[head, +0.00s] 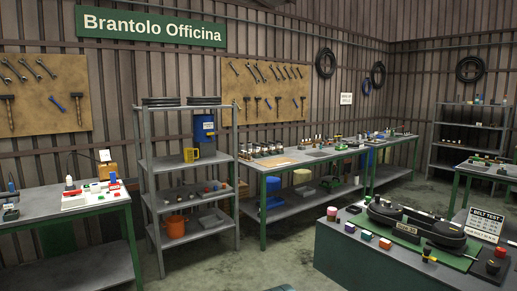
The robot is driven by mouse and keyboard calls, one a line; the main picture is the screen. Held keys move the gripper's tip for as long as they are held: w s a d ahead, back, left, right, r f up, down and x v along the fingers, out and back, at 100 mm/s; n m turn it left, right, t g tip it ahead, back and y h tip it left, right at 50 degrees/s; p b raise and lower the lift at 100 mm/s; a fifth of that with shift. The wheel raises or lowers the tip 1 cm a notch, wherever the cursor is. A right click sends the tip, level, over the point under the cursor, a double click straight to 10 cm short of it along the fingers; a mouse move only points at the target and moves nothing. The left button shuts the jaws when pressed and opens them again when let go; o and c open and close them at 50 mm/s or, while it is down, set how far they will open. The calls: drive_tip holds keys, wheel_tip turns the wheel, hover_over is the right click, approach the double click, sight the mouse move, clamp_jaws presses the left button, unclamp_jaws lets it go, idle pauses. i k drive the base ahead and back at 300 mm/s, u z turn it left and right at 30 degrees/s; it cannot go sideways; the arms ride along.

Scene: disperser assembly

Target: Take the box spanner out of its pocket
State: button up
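I cannot make out the box spanner or its pocket in the head view; the small items on the benches are too small to tell apart. The long green-legged workbench (275,163) along the back wall bears several small parts. The left bench (98,208) carries a white tray with red pieces (92,196) and a few small tools. My gripper is not in view.
A grey shelf unit (151,166) holds a blue container (204,128), a yellow jug (191,154) and an orange bucket (175,226). A green-fronted bench (345,258) with dark machinery (440,234) stands at the front right. Bare floor (275,255) lies between the benches.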

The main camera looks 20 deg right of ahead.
sight(280, 146)
drive_tip(key=z, duration=0.7)
drive_tip(key=i, duration=5.05)
drive_tip(key=z, duration=1.45)
drive_tip(key=i, duration=2.65)
drive_tip(key=u, duration=0.3)
